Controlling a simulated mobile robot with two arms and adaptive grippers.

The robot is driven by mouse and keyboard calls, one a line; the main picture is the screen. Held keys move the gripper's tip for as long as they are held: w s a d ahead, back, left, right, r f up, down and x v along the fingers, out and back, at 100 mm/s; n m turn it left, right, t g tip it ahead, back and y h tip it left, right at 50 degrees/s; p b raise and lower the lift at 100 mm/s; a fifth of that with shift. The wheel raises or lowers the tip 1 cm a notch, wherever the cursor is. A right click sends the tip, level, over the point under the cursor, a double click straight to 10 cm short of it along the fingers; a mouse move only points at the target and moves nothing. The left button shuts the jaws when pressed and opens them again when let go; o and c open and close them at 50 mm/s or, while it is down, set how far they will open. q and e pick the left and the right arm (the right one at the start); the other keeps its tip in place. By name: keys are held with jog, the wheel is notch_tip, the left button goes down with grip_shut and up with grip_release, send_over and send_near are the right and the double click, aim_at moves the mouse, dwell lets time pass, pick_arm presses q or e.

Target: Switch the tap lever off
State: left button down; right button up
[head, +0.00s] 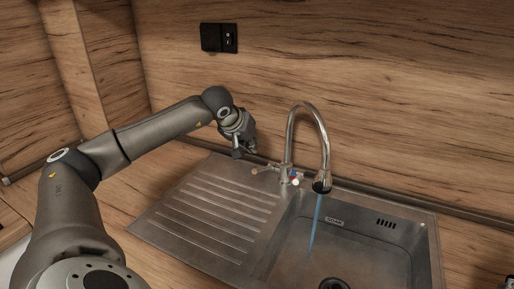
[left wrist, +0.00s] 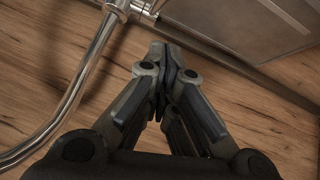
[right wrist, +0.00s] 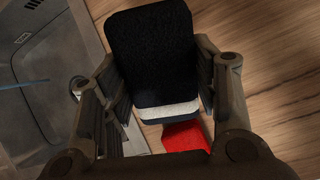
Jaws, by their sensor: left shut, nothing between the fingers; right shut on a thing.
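The chrome tap (head: 322,145) stands behind the steel sink with a tall curved spout. A blue stream of water (head: 314,225) runs from it. At its base is a crossbar with a lever (head: 262,169) sticking out left and small red and blue marks on the right. My left gripper (head: 250,150) is shut and empty, just left of and above the lever, apart from it as far as I can tell. In the left wrist view its closed fingertips (left wrist: 168,52) are beside the tap spout (left wrist: 75,90) and below the tap's base fitting (left wrist: 142,9).
My right gripper (right wrist: 155,95) is shut on a black block with a white band (right wrist: 155,50); a red piece (right wrist: 186,136) shows beneath it. The drainboard (head: 205,205) is empty. A black socket (head: 219,38) is on the wood splashback. Wood worktop lies around the sink.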

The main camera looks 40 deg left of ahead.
pick_arm(q)
jog(key=s+f+b+v, duration=0.1)
jog(key=v, duration=0.6)
jog(key=shift+s+d+r, duration=0.25)
jog(key=shift+s+d, duration=0.05)
jog(key=shift+d, duration=0.15)
jog(key=shift+s+d+r, duration=0.1)
jog(key=shift+s+r, duration=0.05)
